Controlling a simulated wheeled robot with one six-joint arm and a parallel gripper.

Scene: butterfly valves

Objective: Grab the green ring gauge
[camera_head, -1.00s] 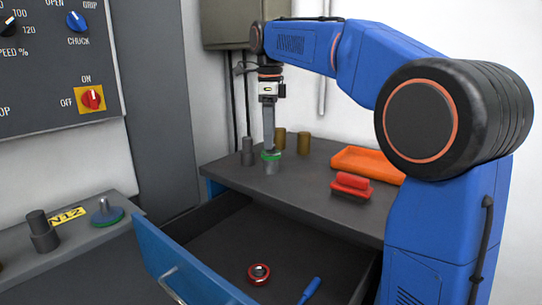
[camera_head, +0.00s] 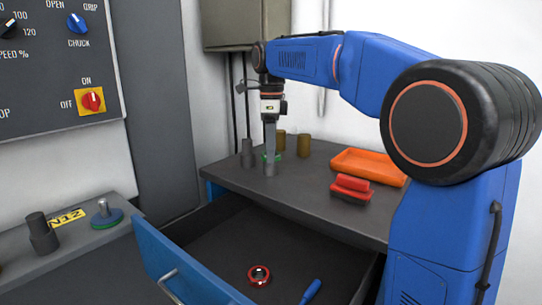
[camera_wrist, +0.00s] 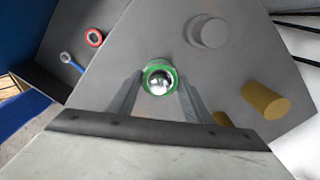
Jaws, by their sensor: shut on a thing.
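The green ring gauge (camera_wrist: 147,76) shows in the wrist view as a green ring around a shiny round metal centre, between my two fingertips. In the head view only part of its green edge (camera_head: 279,155) shows beside the fingers, on the grey workbench top (camera_head: 225,170). My gripper (camera_head: 270,160) points straight down and is shut on the ring gauge. It also shows in the wrist view (camera_wrist: 160,85), with one finger on each side of the ring. In the head view the fingers hide much of the ring and the short grey post (camera_head: 269,171) under it.
A grey cylinder (camera_head: 247,152) and two brass cylinders (camera_head: 304,146) stand close by. The open drawer below holds a red ring (camera_head: 259,275) and blue-handled tool (camera_head: 311,290).

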